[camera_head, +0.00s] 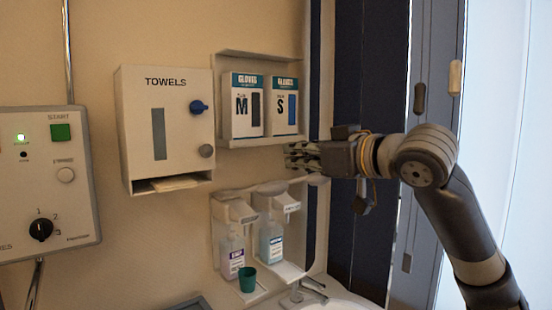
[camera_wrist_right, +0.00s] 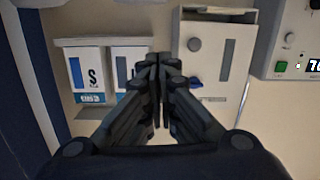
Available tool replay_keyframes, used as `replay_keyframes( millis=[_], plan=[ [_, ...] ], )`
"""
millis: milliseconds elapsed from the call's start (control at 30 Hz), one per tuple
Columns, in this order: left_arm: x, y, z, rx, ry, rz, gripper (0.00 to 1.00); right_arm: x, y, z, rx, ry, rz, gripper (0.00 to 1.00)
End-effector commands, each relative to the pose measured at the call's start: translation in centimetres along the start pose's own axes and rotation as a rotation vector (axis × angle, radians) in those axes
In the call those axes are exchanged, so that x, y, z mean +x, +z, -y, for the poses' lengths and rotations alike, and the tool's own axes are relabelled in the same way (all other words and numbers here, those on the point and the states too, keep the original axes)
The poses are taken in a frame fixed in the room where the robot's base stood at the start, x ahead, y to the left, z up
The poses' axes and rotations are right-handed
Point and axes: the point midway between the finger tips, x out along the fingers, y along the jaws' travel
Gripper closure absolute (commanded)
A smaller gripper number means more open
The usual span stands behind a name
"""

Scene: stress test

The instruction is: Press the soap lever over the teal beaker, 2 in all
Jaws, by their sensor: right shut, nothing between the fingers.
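The soap dispenser (camera_head: 234,248) is a bottle with a purple label in a white wall bracket, at the lower middle of the head view. Its lever (camera_head: 243,213) juts out above the bottle. The teal beaker (camera_head: 247,279) stands on the small ledge below the lever. My right gripper (camera_head: 290,157) is shut and empty, in front of the wall above and to the right of the soap lever, apart from it. Its closed fingers also show in the wrist view (camera_wrist_right: 160,70). The lever and beaker are not visible in the wrist view. My left gripper is not in view.
A second dispenser (camera_head: 271,240) with a blue label and its own lever (camera_head: 288,203) is right beside the soap. Above are a glove box shelf (camera_head: 262,142) and towel dispenser (camera_head: 165,125). A control panel (camera_head: 45,190) is at left, a sink (camera_head: 335,304) below.

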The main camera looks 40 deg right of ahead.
Motion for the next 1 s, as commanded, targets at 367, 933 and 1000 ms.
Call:
replay_keyframes(
  millis=[367,933,1000],
  plan=[
    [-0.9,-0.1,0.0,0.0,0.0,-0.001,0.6,-2.3,-0.9,-1.1,-0.013,0.066,0.093,1.0],
    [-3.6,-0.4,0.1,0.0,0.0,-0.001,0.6,1.9,-1.0,-1.4,-0.011,0.064,0.098,1.0],
    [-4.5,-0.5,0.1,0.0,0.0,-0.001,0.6,3.5,-0.9,-1.5,-0.012,0.064,0.097,1.0]
  ],
)
